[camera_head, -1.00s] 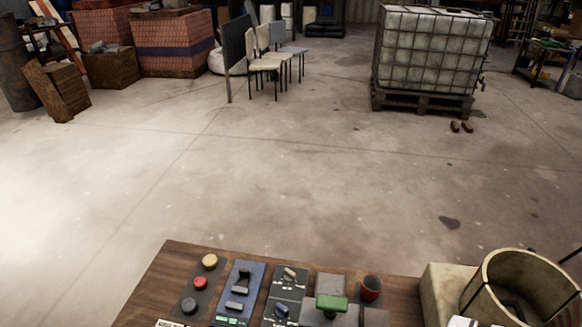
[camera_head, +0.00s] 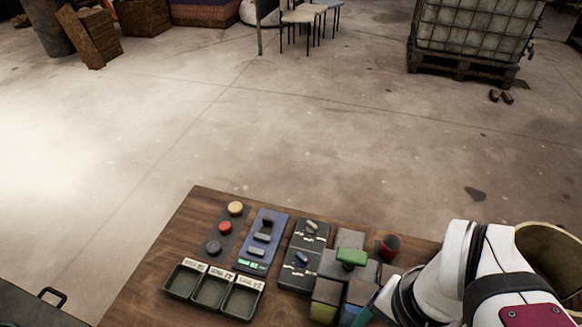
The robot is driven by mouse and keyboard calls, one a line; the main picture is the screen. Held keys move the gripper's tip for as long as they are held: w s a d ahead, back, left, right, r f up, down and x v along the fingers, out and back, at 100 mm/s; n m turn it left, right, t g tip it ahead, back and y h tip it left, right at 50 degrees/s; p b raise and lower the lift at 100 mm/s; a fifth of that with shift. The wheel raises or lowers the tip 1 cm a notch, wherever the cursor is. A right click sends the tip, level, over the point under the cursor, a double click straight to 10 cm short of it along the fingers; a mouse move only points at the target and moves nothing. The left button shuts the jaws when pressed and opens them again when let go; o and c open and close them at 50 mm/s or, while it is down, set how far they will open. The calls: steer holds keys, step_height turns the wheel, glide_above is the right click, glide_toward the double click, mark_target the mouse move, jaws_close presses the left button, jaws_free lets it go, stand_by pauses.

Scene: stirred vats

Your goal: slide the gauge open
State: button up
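A blue panel (camera_head: 258,240) lies on the wooden table, with a few dark grey slider-like handles (camera_head: 262,238) and a small green lit strip (camera_head: 251,264) near its front end. No readable label tells which part is the gauge; this lit panel may be it. To its right is a black panel (camera_head: 299,275) with a grey lever (camera_head: 311,227) and a blue lever (camera_head: 302,258). My white arm comes in at the lower right, over the table's right side. My gripper's fingertips do not show.
Red, yellow and dark round buttons (camera_head: 225,229) are left of the blue panel. Three labelled black trays (camera_head: 208,291) stand in front. Grey blocks with a green-topped part (camera_head: 351,257) and a red cup (camera_head: 389,247) are right. A beige round vat (camera_head: 552,250) is partly behind my arm.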

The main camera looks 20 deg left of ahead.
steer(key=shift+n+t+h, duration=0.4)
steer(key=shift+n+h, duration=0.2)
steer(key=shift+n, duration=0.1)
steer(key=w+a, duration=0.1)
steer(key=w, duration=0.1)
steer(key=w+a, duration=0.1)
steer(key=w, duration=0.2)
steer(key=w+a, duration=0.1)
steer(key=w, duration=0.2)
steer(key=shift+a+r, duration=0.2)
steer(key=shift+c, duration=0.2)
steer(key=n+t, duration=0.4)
glide_above(267, 219)
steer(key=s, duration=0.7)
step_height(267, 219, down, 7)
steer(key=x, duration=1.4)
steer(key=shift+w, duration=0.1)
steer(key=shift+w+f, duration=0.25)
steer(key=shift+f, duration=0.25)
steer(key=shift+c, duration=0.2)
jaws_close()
